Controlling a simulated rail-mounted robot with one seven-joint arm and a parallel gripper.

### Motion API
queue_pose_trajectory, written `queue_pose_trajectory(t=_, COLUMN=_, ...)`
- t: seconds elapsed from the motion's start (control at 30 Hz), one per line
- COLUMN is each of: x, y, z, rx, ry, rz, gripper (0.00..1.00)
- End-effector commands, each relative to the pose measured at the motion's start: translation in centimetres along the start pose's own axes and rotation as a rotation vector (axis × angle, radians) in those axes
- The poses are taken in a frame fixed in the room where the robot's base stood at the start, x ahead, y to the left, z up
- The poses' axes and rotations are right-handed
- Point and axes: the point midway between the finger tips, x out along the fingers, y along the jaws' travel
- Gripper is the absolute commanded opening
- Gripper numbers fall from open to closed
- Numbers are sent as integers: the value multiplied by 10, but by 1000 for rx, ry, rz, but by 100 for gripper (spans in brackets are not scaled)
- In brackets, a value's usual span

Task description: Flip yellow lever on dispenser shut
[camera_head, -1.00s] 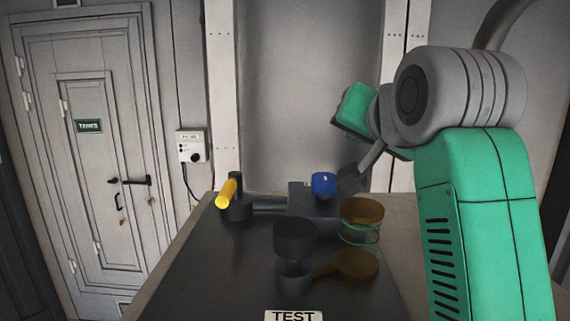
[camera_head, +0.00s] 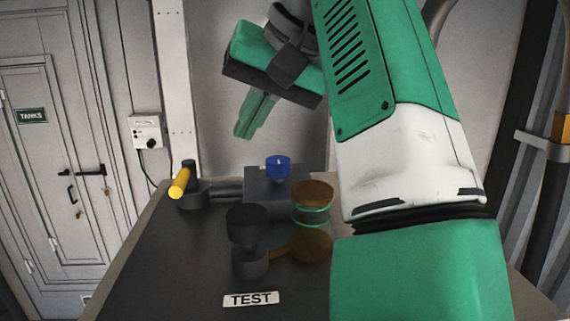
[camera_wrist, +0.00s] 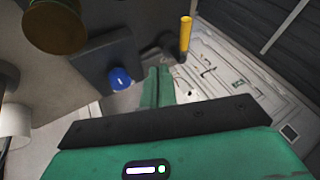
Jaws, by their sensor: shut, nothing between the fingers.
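The yellow lever (camera_head: 179,183) sticks out from a dark pipe fitting (camera_head: 192,199) at the left of the bench, tilted in the head view. It also shows in the wrist view (camera_wrist: 185,38), near the top, beyond my fingers. My gripper (camera_head: 243,136) is green and its fingers are together with nothing between them. It hangs above the back of the bench, up and to the right of the lever and apart from it. In the wrist view the closed fingers (camera_wrist: 158,72) lie between the blue knob (camera_wrist: 120,78) and the lever.
The blue knob (camera_head: 278,167) tops a dark block (camera_head: 265,187). A glass jar with a brown lid (camera_head: 313,195) and a dark funnel-like part (camera_head: 247,225) stand in front. A TEST label (camera_head: 251,299) lies on the bench (camera_head: 180,270). The bench's front left is clear.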

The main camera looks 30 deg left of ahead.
Motion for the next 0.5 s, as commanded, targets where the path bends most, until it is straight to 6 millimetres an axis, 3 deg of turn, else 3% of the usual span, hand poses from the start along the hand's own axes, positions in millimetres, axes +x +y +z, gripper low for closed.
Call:
queue_pose_trajectory(t=0.37, x=82, y=1, z=1, rx=1, ry=-4, rz=0, gripper=0)
queue_pose_trajectory(t=0.5, x=94, y=-19, z=2, rx=-2, ry=-1, rz=0, gripper=0)
